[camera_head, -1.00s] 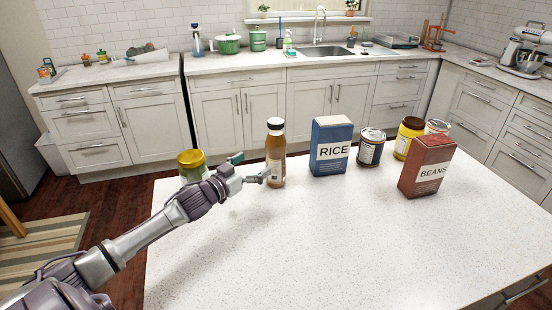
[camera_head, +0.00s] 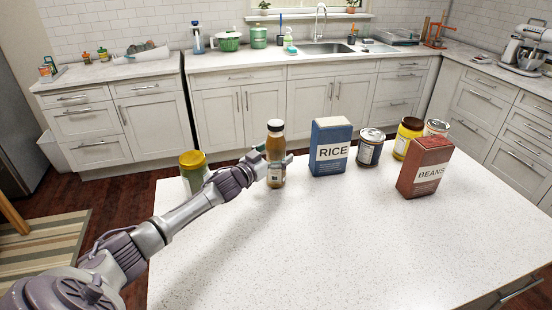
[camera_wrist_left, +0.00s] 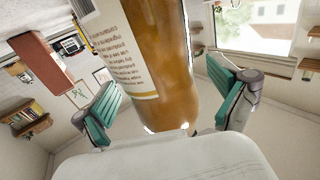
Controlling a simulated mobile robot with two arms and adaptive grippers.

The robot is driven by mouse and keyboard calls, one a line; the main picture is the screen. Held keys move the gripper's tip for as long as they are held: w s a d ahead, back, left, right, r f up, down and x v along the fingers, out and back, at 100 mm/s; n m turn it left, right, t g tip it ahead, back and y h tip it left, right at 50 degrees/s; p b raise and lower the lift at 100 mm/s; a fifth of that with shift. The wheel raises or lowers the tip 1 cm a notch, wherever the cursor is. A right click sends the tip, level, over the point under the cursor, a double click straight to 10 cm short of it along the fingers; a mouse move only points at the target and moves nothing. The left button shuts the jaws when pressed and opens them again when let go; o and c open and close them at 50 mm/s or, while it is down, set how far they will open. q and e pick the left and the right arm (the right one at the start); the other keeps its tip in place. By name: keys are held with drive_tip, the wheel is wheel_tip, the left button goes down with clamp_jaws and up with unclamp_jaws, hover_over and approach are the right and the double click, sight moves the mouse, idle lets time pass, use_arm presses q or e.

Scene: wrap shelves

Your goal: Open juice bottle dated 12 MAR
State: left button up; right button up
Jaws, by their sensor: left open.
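A brown juice bottle (camera_head: 276,152) with a dark cap stands upright near the far edge of the white counter. Its lower part carries a pale label. My left gripper (camera_head: 268,163) reaches it from the left. In the left wrist view the bottle (camera_wrist_left: 165,60) fills the middle, with printed text on its label. The open green-padded fingers of my left gripper (camera_wrist_left: 170,108) stand on either side of it, with gaps showing. No 12 MAR date can be read in either view. My right gripper is not in view.
A yellow-lidded jar (camera_head: 193,170) stands left of the bottle, behind my arm. A blue RICE box (camera_head: 331,147), a can (camera_head: 370,148), a brown-lidded yellow jar (camera_head: 408,138), another can (camera_head: 436,128) and a red BEANS box (camera_head: 425,167) stand right. The near white counter (camera_head: 330,240) is clear.

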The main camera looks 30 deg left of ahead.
use_arm(q)
drive_tip(key=c, duration=1.7)
drive_tip(key=shift+r, duration=0.1)
clamp_jaws()
drive_tip(key=shift+r, duration=0.1)
